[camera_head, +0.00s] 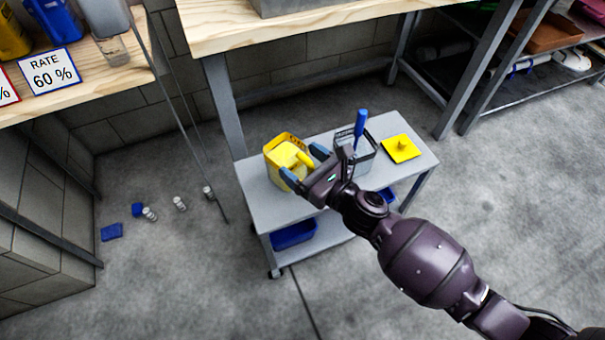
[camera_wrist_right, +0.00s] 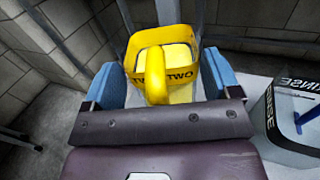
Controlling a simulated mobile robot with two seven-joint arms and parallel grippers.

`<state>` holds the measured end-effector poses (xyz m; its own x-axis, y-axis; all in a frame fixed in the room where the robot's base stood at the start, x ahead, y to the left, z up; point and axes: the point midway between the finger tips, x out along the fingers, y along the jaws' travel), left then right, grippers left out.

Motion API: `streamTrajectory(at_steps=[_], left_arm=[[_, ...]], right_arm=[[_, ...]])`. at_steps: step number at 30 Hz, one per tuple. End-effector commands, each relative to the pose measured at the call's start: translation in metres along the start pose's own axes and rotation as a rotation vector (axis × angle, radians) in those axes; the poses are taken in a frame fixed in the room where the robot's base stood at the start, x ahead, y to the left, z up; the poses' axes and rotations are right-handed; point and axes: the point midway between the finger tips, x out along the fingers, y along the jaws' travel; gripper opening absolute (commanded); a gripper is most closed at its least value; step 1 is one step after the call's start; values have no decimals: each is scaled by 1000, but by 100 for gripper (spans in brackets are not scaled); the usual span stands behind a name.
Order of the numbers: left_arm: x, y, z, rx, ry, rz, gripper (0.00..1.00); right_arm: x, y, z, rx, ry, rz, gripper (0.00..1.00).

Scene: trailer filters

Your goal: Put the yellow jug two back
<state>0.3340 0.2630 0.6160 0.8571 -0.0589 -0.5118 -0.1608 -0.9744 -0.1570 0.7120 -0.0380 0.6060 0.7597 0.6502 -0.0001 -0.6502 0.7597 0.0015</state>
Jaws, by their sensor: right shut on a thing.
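The yellow jug two (camera_head: 286,156) is at the left end of the grey cart top (camera_head: 262,208) in the head view. Whether the jug's base touches the cart is hidden. My left gripper is not in view.
A clear rinse bin (camera_head: 362,158) with a blue-handled tool (camera_head: 360,124) stands right of the jug. A yellow lid-like square (camera_head: 400,148) lies at the cart's right end. A wooden shelf (camera_head: 100,82) at upper left holds a yellow jug (camera_head: 12,38) and a blue jug (camera_head: 54,22).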

Motion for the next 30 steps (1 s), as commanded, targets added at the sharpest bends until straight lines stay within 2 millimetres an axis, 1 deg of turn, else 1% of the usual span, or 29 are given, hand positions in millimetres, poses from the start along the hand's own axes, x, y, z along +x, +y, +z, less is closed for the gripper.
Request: streamTrajectory(at_steps=[5,10,14,21,30], left_arm=[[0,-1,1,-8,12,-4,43],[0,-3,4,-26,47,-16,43],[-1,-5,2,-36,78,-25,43],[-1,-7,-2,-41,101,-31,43],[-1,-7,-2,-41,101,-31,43]], right_arm=[[1,0,-7,1,-2,0,37],[-1,1,-31,6,3,-1,37],[0,1,-42,5,1,-1,37],[1,-1,-43,-2,-5,0,37],[1,-1,-46,-1,-4,-1,37]])
